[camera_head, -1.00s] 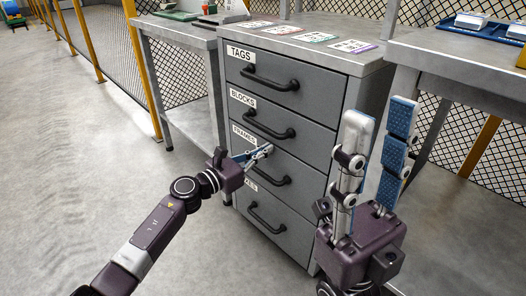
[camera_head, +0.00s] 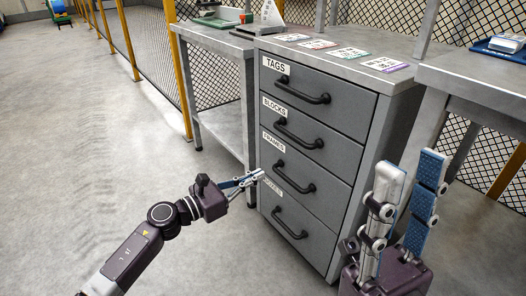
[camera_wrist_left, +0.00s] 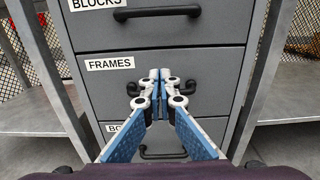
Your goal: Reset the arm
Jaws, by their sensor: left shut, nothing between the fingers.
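My left arm (camera_head: 140,250) comes in from the lower left, bent at its joint. Its gripper (camera_head: 260,174) is shut and empty, with the tips in front of the left edge of the grey drawer cabinet (camera_head: 335,160). In the left wrist view the shut fingertips (camera_wrist_left: 160,75) are in front of the FRAMES drawer (camera_wrist_left: 220,63), overlapping its handle (camera_wrist_left: 188,87); contact cannot be told. My right gripper (camera_head: 412,165) is open and empty, pointing up at the lower right, in front of the cabinet's right side.
The drawers all look shut; the lowest label is partly hidden. Colored cards (camera_head: 343,54) lie on the cabinet top. Grey tables stand left (camera_head: 218,42) and right (camera_head: 480,78), the right one with a blue tray (camera_head: 493,53). Yellow posts (camera_head: 178,70) and mesh line the back. Open floor lies left.

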